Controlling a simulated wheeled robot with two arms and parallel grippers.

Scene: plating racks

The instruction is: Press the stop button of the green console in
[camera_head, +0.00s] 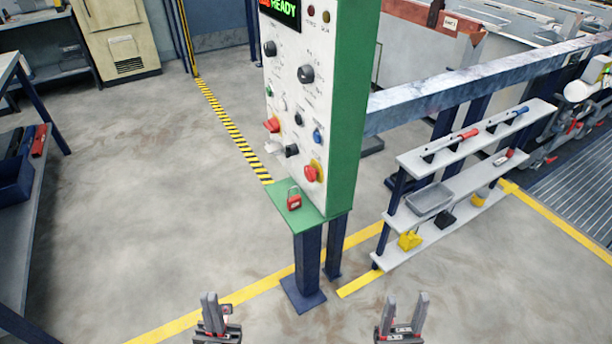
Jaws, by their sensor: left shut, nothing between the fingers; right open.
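The green console (345,120) stands upright at the centre, with a white front panel facing left. A red mushroom button on a yellow base (312,172) sits low on the panel, at its right side; it looks like the stop button. Another red control (271,125) is higher up, at the panel's left edge. My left gripper (209,296) is shut and empty at the bottom, below and left of the console, apart from it. My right gripper (406,297) is open and empty at the bottom, below and right of the console.
A red padlock (294,200) sits on the console's green ledge. Dark knobs (305,74) and a lit display (280,10) are on the panel. A shelf rack (470,140) with tools stands right. A workbench (15,220) is at left. The floor left of the console is clear.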

